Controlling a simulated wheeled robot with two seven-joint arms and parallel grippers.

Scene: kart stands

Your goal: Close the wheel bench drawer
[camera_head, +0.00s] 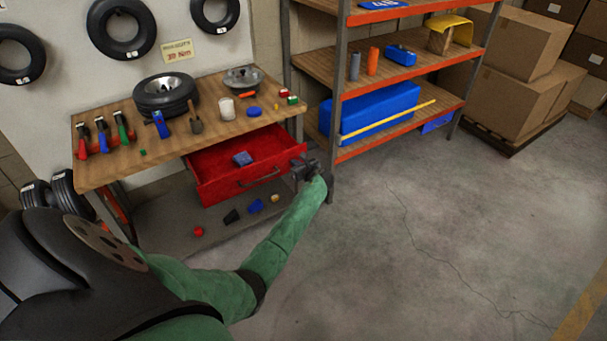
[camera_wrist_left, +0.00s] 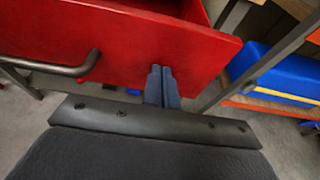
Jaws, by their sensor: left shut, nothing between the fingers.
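The red wheel bench drawer (camera_head: 215,179) is pulled out under the wooden bench top (camera_head: 190,130), with a small blue item (camera_head: 243,158) inside. Its dark bar handle (camera_head: 259,178) is on the front panel. My left gripper (camera_head: 302,168) is at the right end of the drawer front. In the left wrist view, the shut fingertips (camera_wrist_left: 163,75) are at the lower part of the red front panel (camera_wrist_left: 125,40), right of the handle (camera_wrist_left: 60,66). They look against or very near the panel; contact is not certain. Nothing is between the fingers. My right gripper is not in view.
A shelf rack (camera_head: 335,100) stands just right of the drawer, its upright close to my left gripper. Tools, a tyre and small items cover the bench top. Several small items lie below the drawer. The floor (camera_head: 430,240) at right is clear.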

